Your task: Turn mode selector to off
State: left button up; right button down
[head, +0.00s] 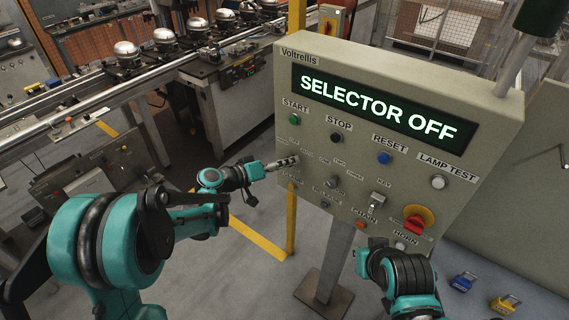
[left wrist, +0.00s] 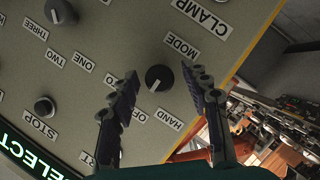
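The grey control panel (head: 335,75) has a lit display (head: 375,108) reading "SELECTOR OFF". The mode selector (left wrist: 159,78) is a round black knob beside the MODE label (left wrist: 182,45) in the left wrist view. Its white mark points down-left in that view, toward partly covered labels. My left gripper (left wrist: 165,95) has its fingers apart, one on each side of the knob, with visible gaps and no clear contact. In the head view the left gripper (head: 284,163) is at the panel's left edge and hides the knob. My right arm shows at the lower right; its fingers are not visible.
Other controls are close by: START (head: 294,119), STOP (head: 336,137), RESET (head: 384,158) and a red emergency stop (head: 414,224). A yellow post (head: 292,215) stands behind the panel's left edge. A conveyor (head: 160,70) with compressors runs at the back left. Padlocks (head: 463,281) lie at lower right.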

pick_arm(q)
jog(key=v, duration=1.2)
dwell(0.4)
jog(key=s+a+f+y, duration=0.1)
jog(key=s+a+y, duration=0.1)
jog(key=s+y, duration=0.2)
jog(key=s+a+f+g+y, duration=0.1)
jog(key=s+a+f+y, duration=0.1)
jog(key=s, duration=0.8)
jog(key=s+a+f+n+g+y, duration=0.1)
jog(key=s+a+f+y, duration=0.1)
jog(key=s+a+y, duration=0.2)
jog(key=s+y, duration=0.1)
jog(key=s, duration=0.2)
jog(key=shift+f+y, duration=0.15)
jog(key=shift+y, duration=0.15)
jog(key=shift+s+a, duration=0.1)
jog(key=shift+a, duration=0.1)
